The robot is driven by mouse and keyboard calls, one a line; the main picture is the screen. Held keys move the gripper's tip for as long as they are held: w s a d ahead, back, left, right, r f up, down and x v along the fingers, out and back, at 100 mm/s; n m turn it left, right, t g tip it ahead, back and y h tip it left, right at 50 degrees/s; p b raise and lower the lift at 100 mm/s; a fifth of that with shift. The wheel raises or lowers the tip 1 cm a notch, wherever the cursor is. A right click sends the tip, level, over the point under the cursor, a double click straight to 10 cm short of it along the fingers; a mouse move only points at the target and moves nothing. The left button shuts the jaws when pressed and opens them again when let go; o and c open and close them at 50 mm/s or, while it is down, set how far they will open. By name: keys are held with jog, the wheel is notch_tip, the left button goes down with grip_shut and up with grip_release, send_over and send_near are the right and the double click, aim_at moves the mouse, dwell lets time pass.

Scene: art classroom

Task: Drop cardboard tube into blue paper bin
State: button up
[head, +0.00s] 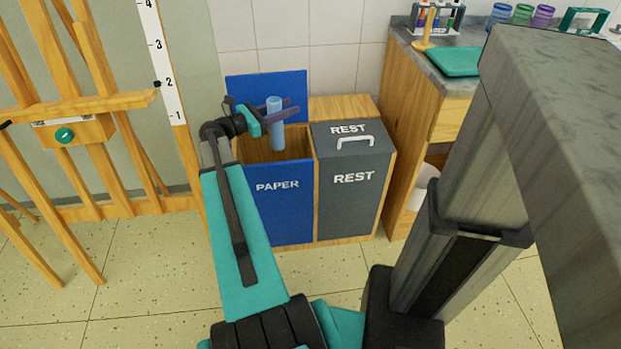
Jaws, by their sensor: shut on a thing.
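The tube (275,135) is light blue and stands nearly upright between the fingers of my gripper (285,110), which is shut on it. The blue paper bin (277,207) has a front marked PAPER. Its blue lid (262,88) stands raised at the back, so the top is open. In the picture, the tube hangs over this opening, its lower end near the height of the front rim. I cannot tell whether that end is inside the bin. My arm hides the bin's left part.
A grey bin (349,205) marked REST, with a closed lid and white handle, adjoins on the right. A wooden easel (88,104) stands at left. A wooden counter (405,95) with a grey top is at right, holding a teal tray (452,62) and coloured cups.

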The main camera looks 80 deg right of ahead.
jog(key=o, duration=1.3)
jog(key=shift+o, duration=0.2)
jog(key=shift+a, duration=0.1)
jog(key=p+v, duration=0.2)
jog(key=v, duration=1.1)
jog(key=shift+w+a, duration=0.2)
jog(key=shift+w, duration=0.1)
jog(key=shift+s, duration=0.1)
